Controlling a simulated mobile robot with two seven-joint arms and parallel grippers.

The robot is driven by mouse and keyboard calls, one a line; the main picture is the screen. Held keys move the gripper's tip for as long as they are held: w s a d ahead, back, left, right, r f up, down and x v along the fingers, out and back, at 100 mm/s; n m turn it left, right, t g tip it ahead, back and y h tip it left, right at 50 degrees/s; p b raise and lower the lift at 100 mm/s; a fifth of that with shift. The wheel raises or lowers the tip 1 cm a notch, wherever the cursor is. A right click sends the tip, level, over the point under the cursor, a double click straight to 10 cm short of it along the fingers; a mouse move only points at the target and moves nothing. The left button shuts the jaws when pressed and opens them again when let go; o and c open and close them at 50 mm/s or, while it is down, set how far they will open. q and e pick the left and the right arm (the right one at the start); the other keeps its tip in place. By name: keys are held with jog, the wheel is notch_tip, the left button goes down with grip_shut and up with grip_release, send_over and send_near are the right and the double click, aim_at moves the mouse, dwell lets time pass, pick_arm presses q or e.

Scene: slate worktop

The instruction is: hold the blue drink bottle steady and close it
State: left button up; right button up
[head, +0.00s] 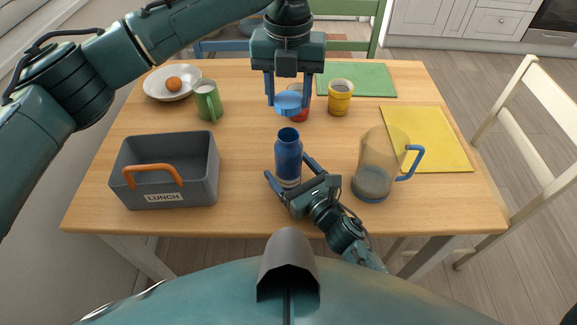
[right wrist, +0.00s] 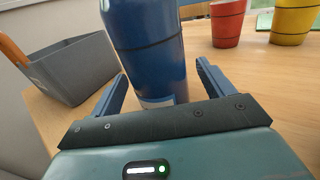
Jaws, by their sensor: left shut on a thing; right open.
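The blue drink bottle (head: 288,160) stands upright on the wooden table, its top uncovered. It also fills the middle of the right wrist view (right wrist: 148,45). My left gripper (head: 288,102) is shut on a light blue lid (head: 288,101), held in the air above and behind the bottle, apart from it. My right gripper (head: 289,180) is low at the bottle's base. Its fingers (right wrist: 160,85) are open, one on each side of the bottle, with a gap visible in the right wrist view.
A grey lunch box (head: 195,184) with an orange handle stands left. A clear jug (head: 377,165) with a blue handle stands right. A green mug (head: 208,101), a red cup (head: 304,108), a yellow cup (head: 340,98) and a plate (head: 153,84) stand behind. Green (head: 375,80) and yellow mats (head: 440,140) lie right.

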jog(key=shift+w+a, duration=0.3)
jog(key=shift+w, duration=0.05)
jog(key=c, duration=1.5)
pick_arm(q)
send_over(289, 139)
jog(key=shift+f, duration=2.5)
jog(key=shift+f, duration=0.9)
jog(key=shift+f, duration=0.6)
